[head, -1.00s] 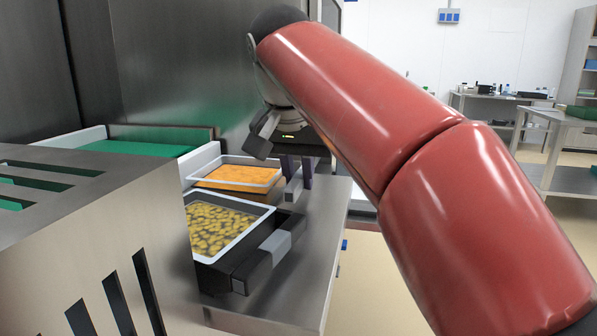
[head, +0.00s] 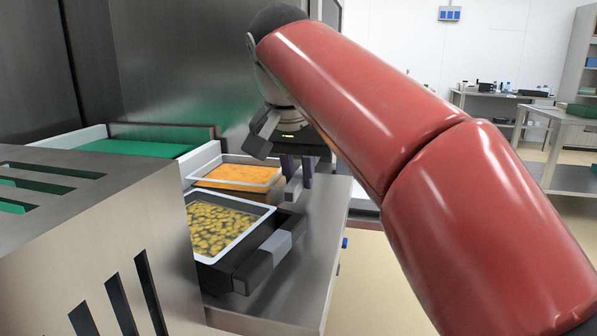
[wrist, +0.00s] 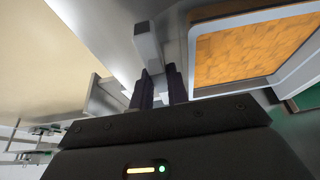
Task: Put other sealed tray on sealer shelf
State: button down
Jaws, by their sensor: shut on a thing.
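The far tray (head: 240,174), with a white rim and orange contents, sits at the inner side of the steel shelf (head: 328,230). It also shows at the right of the wrist view (wrist: 255,50). My gripper (head: 297,168) points down at the right side of this tray. Its dark fingers (wrist: 160,88) are shut on a grey handle (wrist: 148,40) beside the tray. The nearer tray (head: 225,226), with yellow-brown contents, rests in a black holder (head: 232,272) with a grey-gripped handle. I cannot tell whether the far tray touches the shelf.
A slotted steel housing (head: 95,240) stands at the left and hides part of the nearer tray. A green belt (head: 140,148) lies behind it, by a tall steel wall. Right of the shelf is open floor. Steel tables (head: 570,178) stand farther back.

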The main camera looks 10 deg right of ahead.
dwell(0.4)
jog(key=c, duration=1.3)
grip_release()
jog(key=c, duration=0.3)
notch_tip(320, 180, up, 3)
jog(key=p, duration=0.3)
jog(key=shift+f, duration=0.2)
jog(key=shift+r, duration=2.2)
